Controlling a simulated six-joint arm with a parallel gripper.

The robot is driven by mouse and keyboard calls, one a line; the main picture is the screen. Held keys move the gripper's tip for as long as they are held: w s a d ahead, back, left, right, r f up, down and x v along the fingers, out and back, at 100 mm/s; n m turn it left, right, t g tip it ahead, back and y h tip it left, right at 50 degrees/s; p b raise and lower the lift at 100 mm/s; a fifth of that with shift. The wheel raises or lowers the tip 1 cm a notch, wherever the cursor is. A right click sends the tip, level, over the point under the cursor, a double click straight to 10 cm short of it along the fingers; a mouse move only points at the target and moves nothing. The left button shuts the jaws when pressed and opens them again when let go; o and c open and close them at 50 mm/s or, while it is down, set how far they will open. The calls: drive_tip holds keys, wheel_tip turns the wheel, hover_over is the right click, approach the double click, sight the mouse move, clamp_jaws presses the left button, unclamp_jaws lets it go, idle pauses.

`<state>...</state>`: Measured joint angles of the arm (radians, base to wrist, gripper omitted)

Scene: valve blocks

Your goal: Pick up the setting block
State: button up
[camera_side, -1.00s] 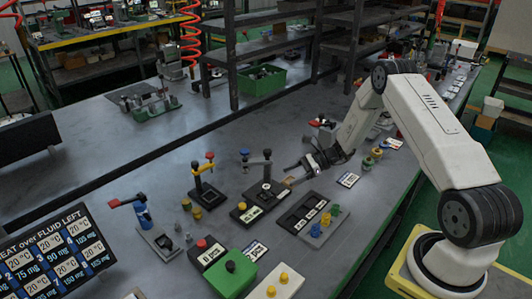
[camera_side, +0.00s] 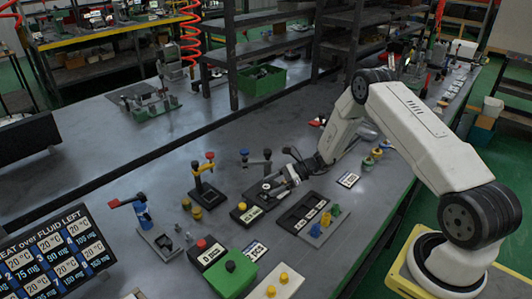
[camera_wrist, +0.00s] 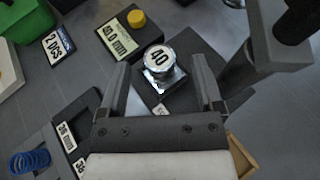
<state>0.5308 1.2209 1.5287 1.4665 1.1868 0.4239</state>
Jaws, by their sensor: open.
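The setting block (camera_wrist: 162,70) is a shiny silver piece with a round top marked 40. It stands on a dark plate in the wrist view. My gripper (camera_wrist: 160,82) is open, with one finger on each side of the block in that view. Whether the fingers are level with the block or above it I cannot tell. In the side view my gripper (camera_side: 278,182) is low over the bench at the dark labelled plate, and largely covers the block there.
A dark post with an arm (camera_wrist: 285,50) stands close to my right finger. A label plate with a yellow knob (camera_wrist: 125,38) and a white card (camera_wrist: 58,43) lie beyond. A dark slotted tray (camera_side: 300,213) and a blue spring (camera_wrist: 30,160) are near. A green box (camera_side: 232,272) stands in front.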

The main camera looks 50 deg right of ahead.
drive_tip(key=shift+w+a+f, duration=0.1)
drive_tip(key=shift+w+a, duration=0.05)
drive_tip(key=shift+a, duration=0.05)
idle(0.4)
clamp_jaws()
